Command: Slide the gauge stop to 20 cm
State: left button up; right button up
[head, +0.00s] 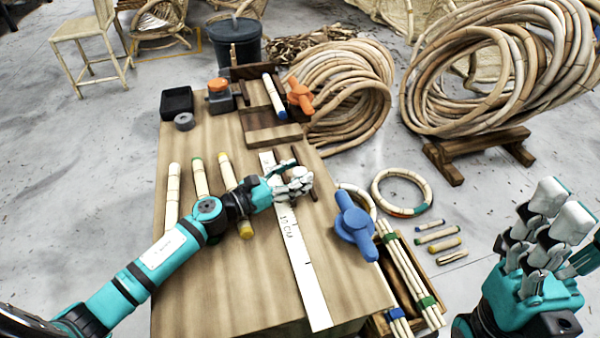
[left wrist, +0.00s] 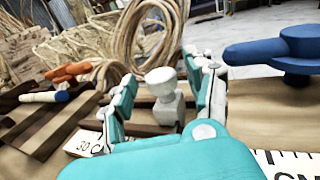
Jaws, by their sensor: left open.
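The gauge is a long pale ruler (head: 303,270) on the bench, with printed CM marks. In the left wrist view, its "30 CM" end (left wrist: 88,144) lies at left and more markings lie at lower right. The gauge stop's pale round knob (left wrist: 165,84) stands upright over a dark wooden part, between the fingers of my left gripper (left wrist: 165,95). The fingers are open on both sides of the knob, with gaps showing. In the head view my left gripper (head: 290,186) covers much of the stop. My right gripper (head: 548,228) is off the bench at right, fingers raised, apart and empty.
A blue clamp handle (head: 355,225) sits at the bench's right edge, close to the gauge. An orange clamp (head: 300,96) and wooden jig stand at the far end. Several short rods (head: 172,198) lie near my left arm. The bench front (head: 220,305) is clear.

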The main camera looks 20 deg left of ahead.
pick_arm(q)
jog(key=shift+x, duration=0.8)
grip_shut()
